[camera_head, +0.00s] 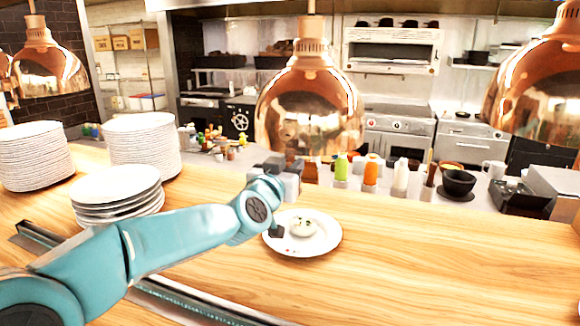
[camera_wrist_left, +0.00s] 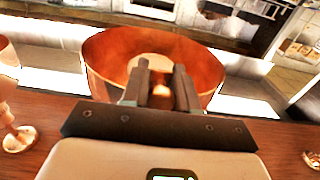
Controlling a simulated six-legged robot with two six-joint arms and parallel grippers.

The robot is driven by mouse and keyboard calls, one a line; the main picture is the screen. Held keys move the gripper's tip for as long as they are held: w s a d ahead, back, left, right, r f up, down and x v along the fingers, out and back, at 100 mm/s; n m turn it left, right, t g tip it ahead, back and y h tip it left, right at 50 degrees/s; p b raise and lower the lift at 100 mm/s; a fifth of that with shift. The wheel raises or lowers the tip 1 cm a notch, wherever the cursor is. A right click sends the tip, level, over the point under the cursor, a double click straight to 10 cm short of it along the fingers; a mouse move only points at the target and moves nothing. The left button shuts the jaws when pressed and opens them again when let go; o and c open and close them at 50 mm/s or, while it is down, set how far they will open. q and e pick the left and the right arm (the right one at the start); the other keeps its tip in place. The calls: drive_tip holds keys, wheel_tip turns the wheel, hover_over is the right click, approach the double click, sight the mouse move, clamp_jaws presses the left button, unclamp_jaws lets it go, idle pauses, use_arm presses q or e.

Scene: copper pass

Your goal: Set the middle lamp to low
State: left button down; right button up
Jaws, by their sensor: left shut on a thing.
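The middle lamp (camera_head: 310,105) is a shiny copper dome hanging over the wooden counter. In the left wrist view, the inside of its copper shade (camera_wrist_left: 105,55) is visible, with a pale glowing centre. My left gripper (camera_head: 285,178) is at the lower left of the lamp's rim, above the plate. Its two dark fingers (camera_wrist_left: 160,88) stand in front of the shade and are shut on the lamp; the exact contact spot is hard to see. The lamp's setting cannot be read. My right gripper is not in view.
Other copper lamps hang at left (camera_head: 48,72) and right (camera_head: 535,90). A plate (camera_head: 325,240) with a small bowl lies below my gripper. Plate stacks (camera_head: 115,190) stand at left. Bottles (camera_head: 371,172) and a black bowl (camera_head: 459,182) are behind.

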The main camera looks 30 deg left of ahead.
use_arm(q)
drive_tip(key=shift+d+f, duration=0.1)
drive_tip(key=shift+f, duration=0.25)
drive_tip(key=c, duration=1.2)
unclamp_jaws()
drive_tip(key=o, duration=0.3)
drive_tip(key=shift+s, duration=0.1)
drive_tip(key=shift+o, duration=0.2)
drive_tip(key=shift+r, duration=0.15)
drive_tip(key=v, duration=1.6)
drive_tip(key=shift+p, duration=0.4)
drive_tip(key=shift+s, duration=0.25)
